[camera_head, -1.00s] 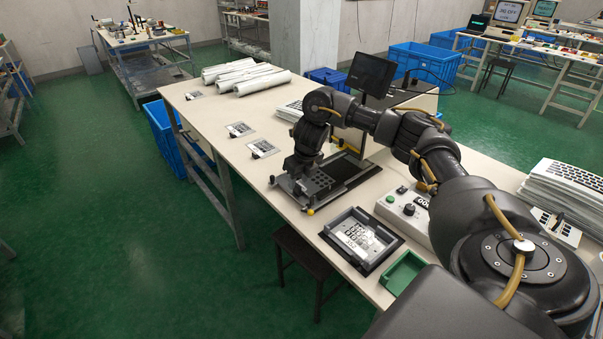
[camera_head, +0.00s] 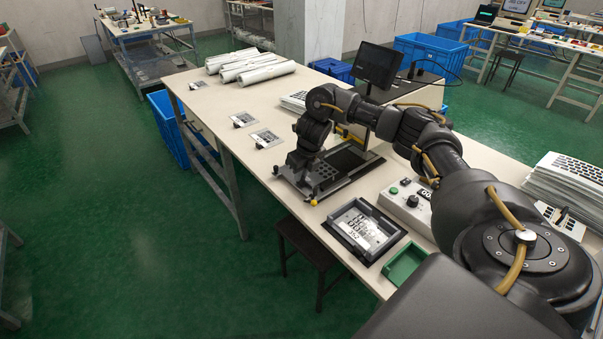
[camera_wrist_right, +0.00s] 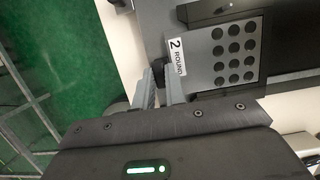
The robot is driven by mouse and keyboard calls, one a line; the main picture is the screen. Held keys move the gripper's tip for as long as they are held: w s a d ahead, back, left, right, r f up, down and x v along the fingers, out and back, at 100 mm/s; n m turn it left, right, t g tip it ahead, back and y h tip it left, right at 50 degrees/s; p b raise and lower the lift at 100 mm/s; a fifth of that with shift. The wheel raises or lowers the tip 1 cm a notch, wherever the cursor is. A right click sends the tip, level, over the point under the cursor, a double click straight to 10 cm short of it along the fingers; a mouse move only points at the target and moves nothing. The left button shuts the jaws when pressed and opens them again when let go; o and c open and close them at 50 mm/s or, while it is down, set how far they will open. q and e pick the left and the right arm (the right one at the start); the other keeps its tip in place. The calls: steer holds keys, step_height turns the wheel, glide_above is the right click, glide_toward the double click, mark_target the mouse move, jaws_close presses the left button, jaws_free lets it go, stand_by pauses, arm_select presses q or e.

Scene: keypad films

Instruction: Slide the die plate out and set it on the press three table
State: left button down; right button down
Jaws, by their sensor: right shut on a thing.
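The die plate (camera_wrist_right: 232,52) is a grey plate with rows of round holes and a white label reading "2 ROUND". It also shows in the head view (camera_head: 324,172), lying flat at the black press (camera_head: 352,158). My right gripper (camera_wrist_right: 160,72) is shut on the dark knob at the plate's near edge. In the head view the right gripper (camera_head: 297,170) is over the table's front edge, and the wrist hides part of the plate. The dark press bed lies bare to the right of the plate. My left gripper is not in view.
A dark framed tray (camera_head: 332,228) with a printed plate and a green tray (camera_head: 386,271) stand in front. A control box (camera_head: 408,205) is to the right. Small printed plates (camera_head: 265,139) and white rolls (camera_head: 250,67) lie farther back. A stool (camera_head: 290,232) stands below the edge.

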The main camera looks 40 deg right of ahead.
steer(key=shift+a, duration=0.1)
steer(key=shift+a+p, duration=1.3)
steer(key=shift+a, duration=1.25)
steer(key=shift+w+a+p, duration=0.1)
steer(key=shift+a+p, duration=0.95)
steer(key=shift+a, duration=1.6)
steer(key=shift+a, duration=0.1)
steer(key=a+r+p, duration=0.1)
steer(key=a+p, duration=0.1)
steer(key=a+r+p, duration=0.2)
